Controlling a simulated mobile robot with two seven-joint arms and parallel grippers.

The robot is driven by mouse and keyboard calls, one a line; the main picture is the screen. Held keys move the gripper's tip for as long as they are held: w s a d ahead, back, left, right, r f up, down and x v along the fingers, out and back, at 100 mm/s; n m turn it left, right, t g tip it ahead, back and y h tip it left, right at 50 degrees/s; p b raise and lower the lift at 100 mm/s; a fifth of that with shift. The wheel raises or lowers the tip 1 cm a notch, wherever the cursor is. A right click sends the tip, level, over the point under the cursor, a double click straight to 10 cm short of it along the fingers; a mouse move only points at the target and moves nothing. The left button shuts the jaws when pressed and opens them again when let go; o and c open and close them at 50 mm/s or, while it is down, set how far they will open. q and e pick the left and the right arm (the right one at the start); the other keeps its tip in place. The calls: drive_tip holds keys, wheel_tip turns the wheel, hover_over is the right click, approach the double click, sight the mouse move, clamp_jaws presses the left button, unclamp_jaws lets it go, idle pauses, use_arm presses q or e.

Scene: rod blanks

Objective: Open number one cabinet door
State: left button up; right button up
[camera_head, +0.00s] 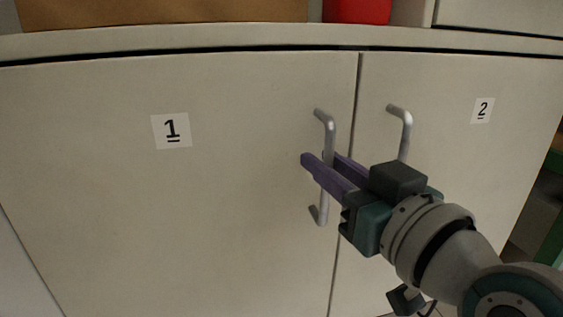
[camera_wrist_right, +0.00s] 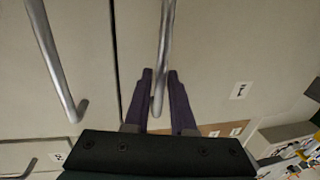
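Cabinet door one (camera_head: 200,220) is a pale panel with a "1" label (camera_head: 171,130) and looks shut, flush with the door beside it. Its silver bar handle (camera_head: 323,205) stands upright near the door's right edge. My right gripper (camera_head: 318,158) reaches in from the lower right, its two purple fingers at either side of this handle. In the right wrist view, the handle (camera_wrist_right: 163,45) runs between the spread fingers (camera_wrist_right: 160,78), with a gap showing on the right finger's side. The right gripper is open. My left gripper is out of view.
Door two (camera_head: 450,170) adjoins on the right, with its own silver handle (camera_head: 405,130) close to my right gripper and a "2" label (camera_head: 482,110). A brown box (camera_head: 160,10) and a red object (camera_head: 357,10) stand on the cabinet top.

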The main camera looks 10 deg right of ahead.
clamp_jaws()
idle(1.0)
